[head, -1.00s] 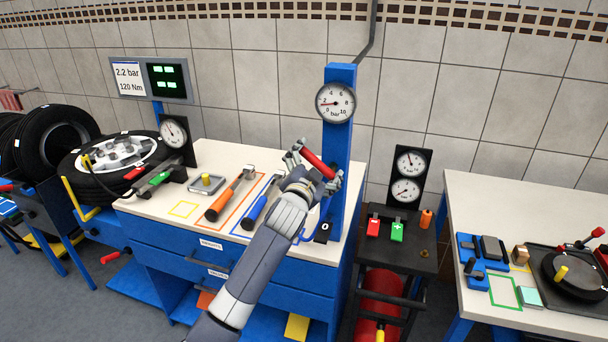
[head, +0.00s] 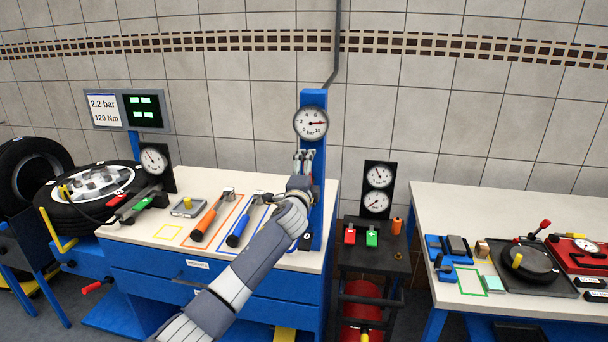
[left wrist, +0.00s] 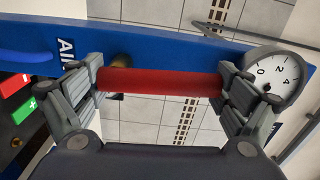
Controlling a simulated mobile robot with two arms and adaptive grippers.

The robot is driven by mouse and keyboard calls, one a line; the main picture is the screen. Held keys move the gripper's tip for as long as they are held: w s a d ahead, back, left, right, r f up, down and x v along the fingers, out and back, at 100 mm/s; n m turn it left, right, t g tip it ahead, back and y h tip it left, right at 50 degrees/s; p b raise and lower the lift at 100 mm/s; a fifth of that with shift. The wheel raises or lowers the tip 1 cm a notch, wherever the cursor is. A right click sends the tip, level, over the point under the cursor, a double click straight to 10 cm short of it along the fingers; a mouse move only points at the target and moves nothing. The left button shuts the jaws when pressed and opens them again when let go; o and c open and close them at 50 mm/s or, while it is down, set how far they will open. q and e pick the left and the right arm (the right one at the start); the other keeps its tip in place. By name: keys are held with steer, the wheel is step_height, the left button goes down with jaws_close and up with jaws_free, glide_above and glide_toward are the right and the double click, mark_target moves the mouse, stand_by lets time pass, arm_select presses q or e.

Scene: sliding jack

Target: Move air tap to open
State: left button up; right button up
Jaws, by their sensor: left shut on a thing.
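The air tap's red lever (left wrist: 160,82) shows in the left wrist view, running roughly along the blue post (left wrist: 170,45). A brass fitting (left wrist: 121,62) shows behind it. My left gripper (head: 304,161) is shut on the lever, with a finger at each end of it, as the left wrist view (left wrist: 160,90) shows. In the head view the hand hides the lever. The round bar gauge (head: 311,123) sits on the post (head: 314,97) above the hand; its red needle points right. My right gripper is not in view.
A white-topped blue bench (head: 185,232) holds an orange-handled tool (head: 204,222) and a blue-handled tool (head: 240,232) left of the post. A dark stand with two gauges (head: 377,188) is to the right. Another bench (head: 450,205) stands further right.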

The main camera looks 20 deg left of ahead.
arm_select(q)
steer(key=shift+d+r+m, duration=0.1)
steer(key=shift+d+m, duration=0.05)
steer(key=shift+m, duration=0.35)
steer(key=o, duration=1.2)
steer(key=shift+w+d, duration=0.1)
steer(key=v, duration=1.2)
